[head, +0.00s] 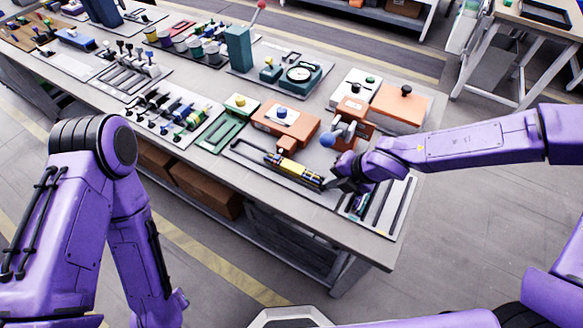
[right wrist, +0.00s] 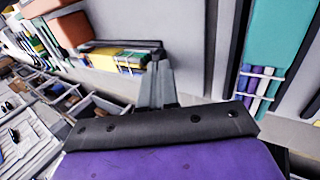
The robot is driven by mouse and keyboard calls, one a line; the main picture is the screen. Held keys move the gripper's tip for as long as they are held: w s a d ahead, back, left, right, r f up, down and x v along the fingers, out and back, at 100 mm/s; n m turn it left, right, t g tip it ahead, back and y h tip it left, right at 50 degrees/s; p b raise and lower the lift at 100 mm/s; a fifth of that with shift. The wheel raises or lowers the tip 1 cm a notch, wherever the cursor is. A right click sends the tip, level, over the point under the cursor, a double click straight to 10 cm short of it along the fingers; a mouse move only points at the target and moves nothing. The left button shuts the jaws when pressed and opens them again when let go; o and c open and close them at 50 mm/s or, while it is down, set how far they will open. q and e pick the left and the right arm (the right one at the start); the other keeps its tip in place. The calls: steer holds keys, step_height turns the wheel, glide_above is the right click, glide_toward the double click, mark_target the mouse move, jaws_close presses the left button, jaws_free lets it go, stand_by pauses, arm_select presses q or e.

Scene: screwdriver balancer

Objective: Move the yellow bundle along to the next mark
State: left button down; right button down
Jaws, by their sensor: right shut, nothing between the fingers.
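The yellow bundle (head: 294,169) lies along a dark rail track near the front edge of the bench in the head view. In the right wrist view the bundle (right wrist: 118,59) is beside the fingertips, with yellow, blue and dark parts. My right gripper (head: 338,184) is shut and empty at the bundle's right end; its closed fingers also show in the right wrist view (right wrist: 157,78). Whether they touch the bundle I cannot tell. My left arm stands at the left of the head view, and its gripper is not clearly visible. The marks cannot be made out.
An orange block (head: 286,124) with a blue knob sits behind the track. A blue-handled device (head: 345,133) stands close behind my right gripper. A teal piece with purple and white rods (right wrist: 258,85) lies right of the fingers. The floor in front is clear.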

steer(key=shift+w+a, duration=0.1)
steer(key=shift+a, duration=0.1)
steer(key=shift+d, duration=0.1)
steer(key=shift+s+d, duration=0.35)
steer(key=shift+d, duration=0.05)
steer(key=shift+r+p, duration=0.2)
steer(key=shift+p, duration=0.1)
step_height(320, 180, up, 7)
steer(key=p, duration=0.6)
steer(key=shift+f, duration=0.2)
